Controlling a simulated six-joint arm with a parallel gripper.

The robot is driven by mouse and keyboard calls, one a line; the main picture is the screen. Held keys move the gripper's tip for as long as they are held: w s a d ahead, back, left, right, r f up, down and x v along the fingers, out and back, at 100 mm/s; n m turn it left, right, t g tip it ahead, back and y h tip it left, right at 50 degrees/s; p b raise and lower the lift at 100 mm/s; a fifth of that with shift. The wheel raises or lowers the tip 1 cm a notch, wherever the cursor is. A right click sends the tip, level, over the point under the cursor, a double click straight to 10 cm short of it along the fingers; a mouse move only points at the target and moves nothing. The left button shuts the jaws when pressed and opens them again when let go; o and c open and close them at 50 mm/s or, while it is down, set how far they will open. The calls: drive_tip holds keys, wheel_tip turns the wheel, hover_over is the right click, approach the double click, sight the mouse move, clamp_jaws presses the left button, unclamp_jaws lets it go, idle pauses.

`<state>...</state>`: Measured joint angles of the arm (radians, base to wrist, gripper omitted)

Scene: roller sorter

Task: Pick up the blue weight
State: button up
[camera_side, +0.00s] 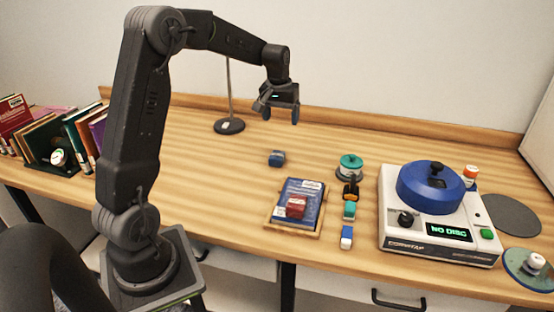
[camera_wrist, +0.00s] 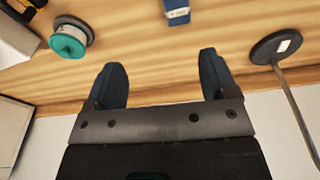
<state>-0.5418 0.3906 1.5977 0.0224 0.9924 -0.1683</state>
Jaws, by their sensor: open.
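The blue weight (camera_side: 276,158) is a small dark-blue block lying on the wooden table, near its middle. In the wrist view it shows at the top edge, partly cut off, with a pale label (camera_wrist: 177,12). My gripper (camera_side: 279,112) hangs in the air above and behind the block, well clear of the table. In the wrist view my gripper (camera_wrist: 162,70) has its two dark fingers spread wide, with only bare table between them; the block lies beyond the fingertips.
A tray (camera_side: 291,231) with a book and a red block stands in front. A teal-topped spool (camera_side: 351,162), small items and a white machine (camera_side: 440,240) are to the right. A stand with a round black base (camera_side: 229,126) is behind left. Books (camera_side: 80,130) stand far left.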

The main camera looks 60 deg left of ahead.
drive_tip(key=a+f+n, duration=0.1)
drive_tip(key=a+f, duration=0.3)
drive_tip(key=a, duration=0.1)
hover_over(277, 154)
wheel_tip(277, 154, down, 8)
drive_tip(key=shift+s+r, duration=0.15)
drive_tip(key=shift+r, duration=0.1)
drive_tip(key=shift+f, duration=2.9)
drive_tip(key=shift+c, duration=0.3)
drive_tip(key=shift+r, duration=0.1)
drive_tip(key=c, duration=1.3)
drive_tip(key=shift+o, duration=0.2)
drive_tip(key=shift+r, duration=0.1)
